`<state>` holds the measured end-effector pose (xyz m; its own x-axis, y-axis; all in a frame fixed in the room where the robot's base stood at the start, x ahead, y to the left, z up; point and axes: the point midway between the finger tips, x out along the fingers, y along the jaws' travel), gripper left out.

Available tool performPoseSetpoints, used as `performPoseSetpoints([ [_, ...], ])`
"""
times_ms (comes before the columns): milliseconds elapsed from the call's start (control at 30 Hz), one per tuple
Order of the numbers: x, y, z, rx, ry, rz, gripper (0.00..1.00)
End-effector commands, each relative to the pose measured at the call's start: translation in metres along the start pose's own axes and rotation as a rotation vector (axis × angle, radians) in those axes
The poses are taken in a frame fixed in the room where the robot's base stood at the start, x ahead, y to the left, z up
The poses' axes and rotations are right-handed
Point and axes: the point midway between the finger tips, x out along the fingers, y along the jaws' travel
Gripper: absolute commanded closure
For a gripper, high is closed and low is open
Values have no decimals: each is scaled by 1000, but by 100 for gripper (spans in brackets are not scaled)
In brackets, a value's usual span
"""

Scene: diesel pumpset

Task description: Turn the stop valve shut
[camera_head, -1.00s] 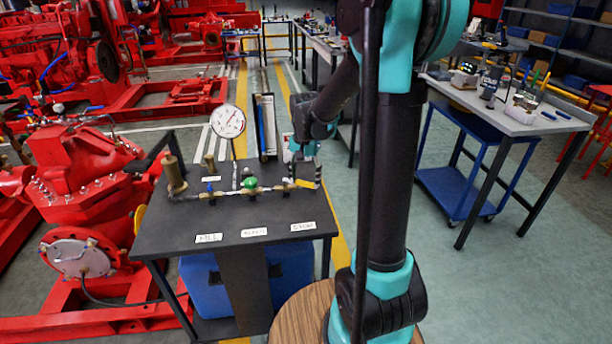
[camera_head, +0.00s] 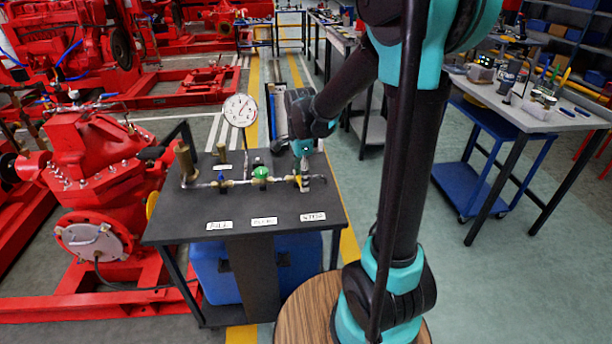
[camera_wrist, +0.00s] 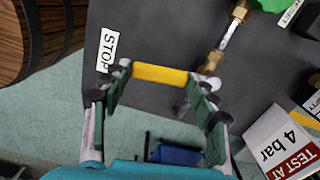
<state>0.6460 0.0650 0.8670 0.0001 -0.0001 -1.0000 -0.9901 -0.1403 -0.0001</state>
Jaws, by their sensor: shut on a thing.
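The stop valve is at the right end of the pipe on the black bench, behind the label "STOP" (camera_wrist: 107,48). Its yellow lever (camera_wrist: 160,75) shows in the wrist view, extending from the brass valve body (camera_wrist: 214,62) toward the label, roughly crosswise to the pipe. My gripper (camera_wrist: 158,82) is shut on the lever, with one finger at each end of the yellow part. In the head view my gripper (camera_head: 303,170) reaches down onto the valve from behind and partly hides it.
A green-handled valve (camera_head: 261,173), a blue-handled valve (camera_head: 222,181) and a pressure gauge (camera_head: 240,110) stand left along the pipe. A "TEST AT 4 bar" card (camera_wrist: 285,145) is close to my gripper.

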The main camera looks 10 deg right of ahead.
Motion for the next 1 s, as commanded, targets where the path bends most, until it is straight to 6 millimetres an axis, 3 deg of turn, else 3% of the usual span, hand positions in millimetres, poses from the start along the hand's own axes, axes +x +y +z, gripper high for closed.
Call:
performPoseSetpoints([
  [300, 0, 0, 9, 127, 0, 0, 93],
  [867, 0, -1, 11, 158, -1, 0, 93],
  [900, 0, -1, 11, 158, -1, 0, 38],
  [1000, 0, -1, 11, 157, -1, 0, 25],
])
